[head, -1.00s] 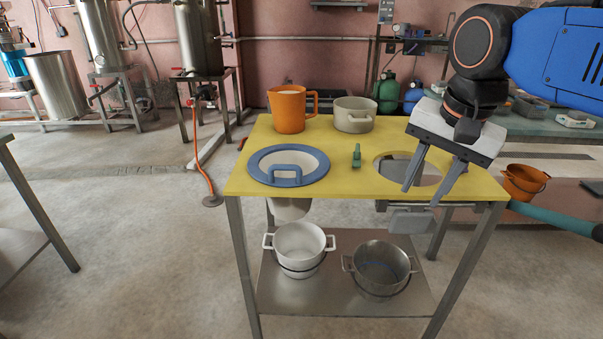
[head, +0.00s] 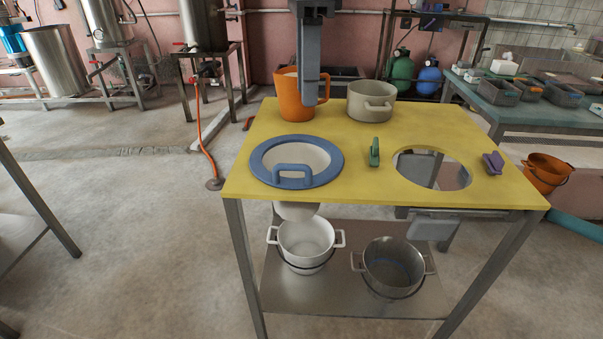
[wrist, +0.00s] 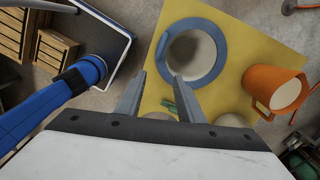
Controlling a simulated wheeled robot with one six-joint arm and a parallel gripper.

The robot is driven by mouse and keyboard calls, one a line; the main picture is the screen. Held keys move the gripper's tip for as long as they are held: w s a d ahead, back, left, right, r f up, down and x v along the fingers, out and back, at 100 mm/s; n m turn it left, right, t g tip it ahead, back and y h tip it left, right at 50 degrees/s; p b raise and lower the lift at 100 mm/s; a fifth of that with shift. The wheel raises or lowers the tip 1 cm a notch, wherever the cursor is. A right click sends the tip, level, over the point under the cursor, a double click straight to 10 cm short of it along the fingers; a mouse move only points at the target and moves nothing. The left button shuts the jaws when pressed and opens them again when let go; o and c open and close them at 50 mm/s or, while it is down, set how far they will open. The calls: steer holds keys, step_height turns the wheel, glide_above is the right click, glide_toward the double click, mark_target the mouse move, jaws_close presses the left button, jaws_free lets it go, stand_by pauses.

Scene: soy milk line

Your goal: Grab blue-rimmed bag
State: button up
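The blue-rimmed bag (head: 256,163) sits in a hole at the left of the yellow tabletop. Its blue ring has a raised blue handle (head: 291,171) on the near side, and a pale bag hangs below the top. My gripper (head: 308,103) is high over the table, in front of the orange mug in the head view, apart from the bag. In the wrist view the blue ring (wrist: 221,62) lies beyond my gripper (wrist: 162,75). Its two fingers are spread with nothing held between them.
On the yellow top (head: 440,130) stand an orange mug (head: 290,100), a beige pot (head: 370,102), a green clip (head: 374,152) and a purple clip (head: 493,163) beside an empty round hole. White (head: 306,243) and steel (head: 393,268) pots stand on the shelf below.

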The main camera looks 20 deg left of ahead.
glide_toward(309, 168)
steer(key=f, duration=0.3)
steer(key=w+f, duration=0.1)
steer(key=f, duration=0.1)
steer(key=shift+a+f, duration=0.2)
steer(key=shift+a, duration=0.15)
steer(key=shift+s+d+f, duration=0.1)
steer(key=shift+d+f, duration=0.05)
steer(key=shift+f, duration=1.15)
steer(key=shift+s+d+f, duration=0.1)
steer(key=shift+f, duration=1.2)
